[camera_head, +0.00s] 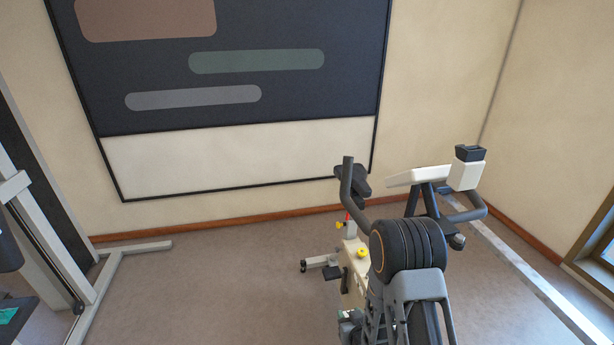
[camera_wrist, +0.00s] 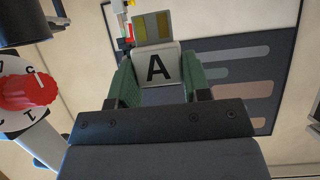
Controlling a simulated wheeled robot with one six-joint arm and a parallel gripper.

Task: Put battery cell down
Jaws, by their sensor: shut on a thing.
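In the wrist view, my gripper (camera_wrist: 158,62) has its two green fingers closed on the sides of a pale block marked with a black "A" (camera_wrist: 156,70), which I take to be the battery cell. A grey plate with two yellowish patches (camera_wrist: 152,28) shows just beyond the block; I cannot tell whether it is part of it. The block's far side is hidden. In the head view, I cannot make out the gripper or the cell.
An exercise bike (camera_head: 352,285) stands before a framed dark wall panel (camera_head: 250,110). A grey metal frame (camera_head: 125,260) stands at left. Open floor (camera_head: 210,290) lies between them. The wrist view shows a red dial (camera_wrist: 28,90) and a dark cylinder (camera_wrist: 25,22) at left.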

